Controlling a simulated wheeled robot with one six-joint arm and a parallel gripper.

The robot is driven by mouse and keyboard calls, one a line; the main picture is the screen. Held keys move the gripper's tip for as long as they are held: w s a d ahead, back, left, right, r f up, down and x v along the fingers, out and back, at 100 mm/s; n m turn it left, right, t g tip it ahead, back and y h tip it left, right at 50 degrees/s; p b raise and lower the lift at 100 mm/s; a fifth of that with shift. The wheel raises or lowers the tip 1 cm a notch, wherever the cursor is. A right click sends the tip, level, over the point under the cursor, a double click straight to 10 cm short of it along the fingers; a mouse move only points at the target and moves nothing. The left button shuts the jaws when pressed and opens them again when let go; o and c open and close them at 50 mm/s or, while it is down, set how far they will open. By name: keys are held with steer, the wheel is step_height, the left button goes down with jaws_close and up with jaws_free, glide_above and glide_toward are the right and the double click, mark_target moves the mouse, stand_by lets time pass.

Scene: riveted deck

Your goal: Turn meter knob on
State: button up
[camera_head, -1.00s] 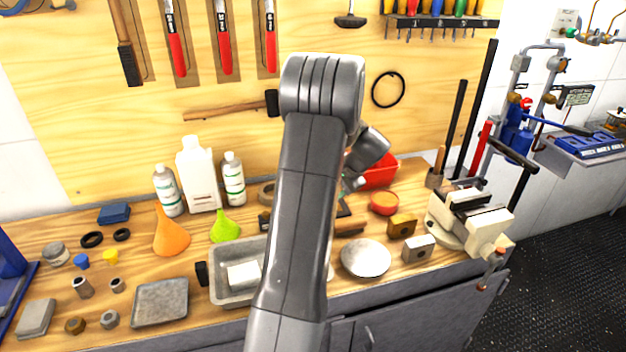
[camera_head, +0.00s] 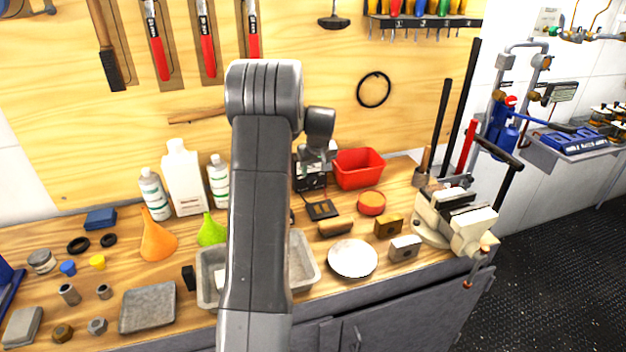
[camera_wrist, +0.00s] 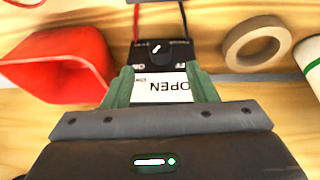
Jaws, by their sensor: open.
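The meter is a dark box at the back of the bench, partly behind my arm in the head view (camera_head: 311,182). In the wrist view its black face carries a round black knob (camera_wrist: 157,50) with a short slanted white mark. Small white letters stand on both sides below the knob, partly cut off by my fingers. A white panel reading OPEN, upside down, shows below it. My gripper (camera_wrist: 160,82) is open, its two green fingers apart, with the knob just beyond the gap between their tips. I cannot tell whether they touch the meter.
A red bin (camera_head: 358,167) stands close beside the meter. In the wrist view a tape roll (camera_wrist: 254,46) lies on the other side. Red and black leads (camera_wrist: 183,20) run from the meter. A white dish (camera_head: 352,258) and a vise (camera_head: 455,218) are nearer on the bench.

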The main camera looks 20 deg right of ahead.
mark_target(314, 182)
steer(key=p+x, duration=0.1)
steer(key=x, duration=0.6)
steer(key=shift+w+f, duration=0.1)
steer(key=shift+f, duration=0.3)
steer(key=c, duration=1)
steer(key=shift+o, duration=0.2)
steer(key=shift+d+y, duration=0.25)
steer(key=shift+y, duration=0.15)
steer(key=shift+f+m+y+b, duration=0.1)
steer(key=shift+m+y+b, duration=0.4)
steer(key=shift+y, duration=0.4)
steer(key=o, duration=1)
steer(key=shift+c, duration=0.2)
